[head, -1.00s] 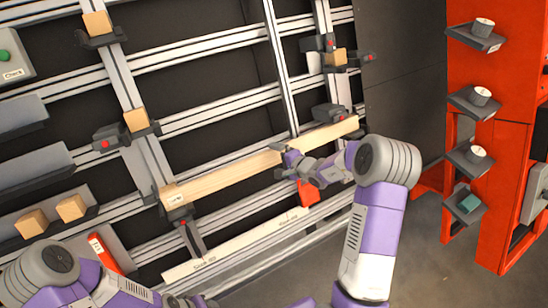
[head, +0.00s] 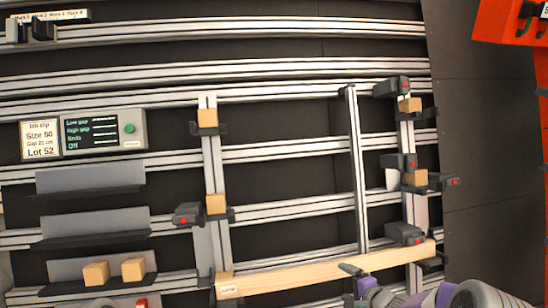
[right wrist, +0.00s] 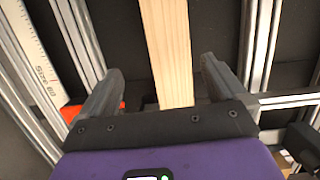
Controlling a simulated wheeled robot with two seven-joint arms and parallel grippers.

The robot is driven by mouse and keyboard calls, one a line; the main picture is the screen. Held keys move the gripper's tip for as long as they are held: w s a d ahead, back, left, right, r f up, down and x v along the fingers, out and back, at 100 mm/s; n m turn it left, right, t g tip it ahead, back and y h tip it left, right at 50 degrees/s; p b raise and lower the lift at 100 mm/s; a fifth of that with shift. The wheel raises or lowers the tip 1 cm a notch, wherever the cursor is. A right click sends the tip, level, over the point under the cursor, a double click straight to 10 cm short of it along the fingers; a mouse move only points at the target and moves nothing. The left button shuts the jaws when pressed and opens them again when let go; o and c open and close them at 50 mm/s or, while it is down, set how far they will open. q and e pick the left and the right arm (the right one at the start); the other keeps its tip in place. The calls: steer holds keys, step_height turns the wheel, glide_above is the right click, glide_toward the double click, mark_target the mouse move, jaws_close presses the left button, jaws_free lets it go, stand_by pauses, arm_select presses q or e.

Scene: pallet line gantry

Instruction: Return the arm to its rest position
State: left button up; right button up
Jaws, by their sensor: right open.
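My right gripper (head: 357,284) is at the lower right of the head view, beside the lower edge of the long wooden board (head: 300,276). In the right wrist view its two fingers (right wrist: 160,88) stand apart, with the board (right wrist: 167,40) showing between them. I cannot tell whether a finger touches the board. The board lies slightly tilted across the lower gantry, its right end by a dark clamp (head: 404,234). My left gripper is not in view.
Aluminium rails (head: 290,153) cross the dark wall. Wooden blocks (head: 215,204) sit on dark holders on the uprights. A control box (head: 104,132) and grey shelves (head: 95,223) are at the left. A red frame (head: 490,22) stands at the upper right.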

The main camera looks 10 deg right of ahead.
steer(key=s+a+f+n+g+p, duration=0.1)
steer(key=s+a+f+n+g, duration=0.2)
steer(key=s, duration=0.5)
steer(key=s+a+f+n+g+p, duration=0.1)
steer(key=s+a+f+n+g, duration=0.3)
steer(key=s+a+f, duration=0.4)
steer(key=s+a+f+n+g+p, duration=0.1)
steer(key=s+a+f+n+g, duration=0.2)
steer(key=s+a, duration=0.6)
step_height(320, 180, down, 3)
steer(key=s+n, duration=0.1)
steer(key=n, duration=0.1)
steer(key=shift+s+n+g+p, duration=0.15)
steer(key=shift+n+g+p, duration=0.25)
